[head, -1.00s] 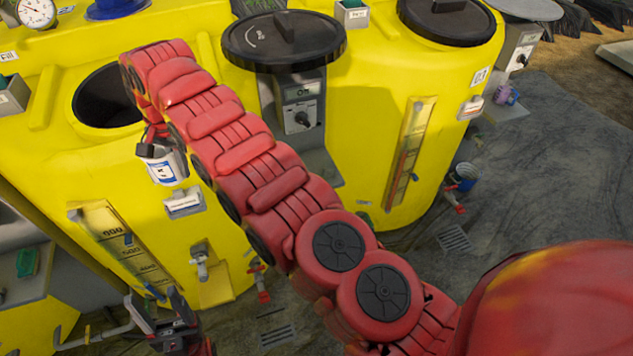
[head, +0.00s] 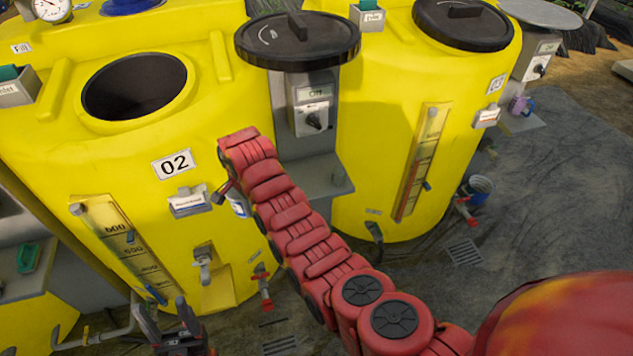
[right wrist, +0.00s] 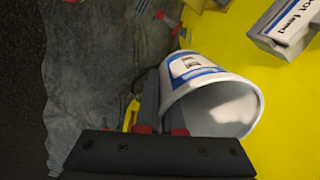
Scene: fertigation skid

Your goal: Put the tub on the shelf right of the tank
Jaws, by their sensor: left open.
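The tub (head: 239,206) is white with a blue label and is partly hidden behind my right arm in the head view. It hangs in front of the yellow tank marked 02 (head: 138,210). In the right wrist view the tub (right wrist: 207,82) lies tilted, its open mouth towards the camera. My right gripper (right wrist: 160,105) is shut on its wall near the rim; the head view shows little of this gripper. A grey shelf (head: 322,178) sits right of tank 02, below a switch box, partly behind my arm. My left gripper (head: 172,318) is open and empty at the bottom left.
A round black lid (head: 298,48) overhangs the switch box (head: 310,115) above the shelf. Tank 02 has an open mouth (head: 137,85), a label holder (head: 190,203) and a tap (head: 205,262). A second yellow tank (head: 380,150) stands right of the shelf.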

